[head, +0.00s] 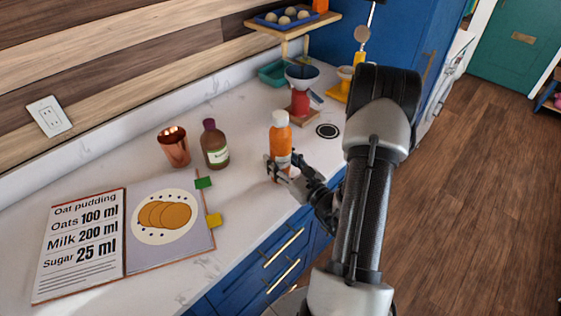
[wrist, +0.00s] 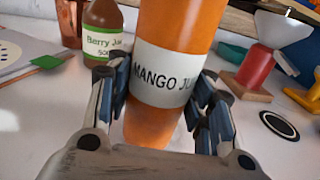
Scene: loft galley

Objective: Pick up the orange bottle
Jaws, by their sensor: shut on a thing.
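The orange bottle (head: 280,142) has a white cap and a white label. It stands upright, or nearly so, near the front edge of the white counter in the head view. In the wrist view the bottle (wrist: 172,40) fills the middle, and its label shows "MANGO JU". My gripper (head: 281,166) is shut on the lower part of the bottle, with one finger on each side. In the wrist view my gripper (wrist: 160,95) spans the bottle at label height. I cannot tell whether the bottle's base touches the counter.
A berry juice bottle (head: 215,145) and a copper cup (head: 174,146) stand to the left. An open recipe book (head: 80,245) lies at front left. A red-based scale-like object (head: 300,98), a teal tray (head: 272,72) and a wooden shelf (head: 293,27) are behind. A black ring mark (head: 327,131) is at right.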

